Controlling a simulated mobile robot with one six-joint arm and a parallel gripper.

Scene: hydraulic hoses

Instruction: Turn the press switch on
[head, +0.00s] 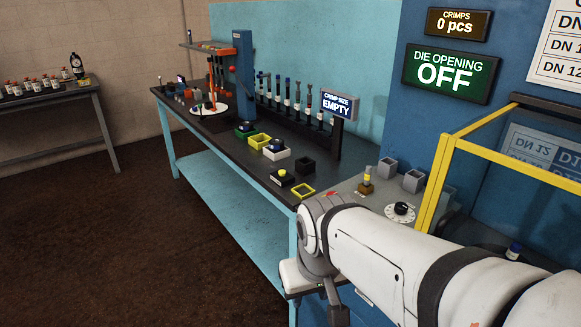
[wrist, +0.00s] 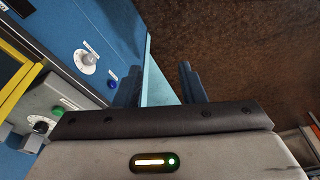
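The press has a blue cabinet face (wrist: 97,22) with a grey rotary knob (wrist: 87,59) on a pale plate and a blue button (wrist: 112,84) below it. I take this knob for the press switch, but its label is too small to read. My gripper (wrist: 159,82) is open and empty. Its fingers stand apart, to the right of the knob and button and not touching the knob. In the head view the gripper is not clearly seen. The green display (head: 446,74) reads "DIE OPENING OFF".
A grey panel holds a black dial (head: 401,209), also in the wrist view (wrist: 40,126), near a green button (wrist: 58,111). A yellow-framed guard (head: 437,183) stands beside it. The workbench (head: 226,132) bears bins and tools. The brown floor (head: 110,230) at left is clear.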

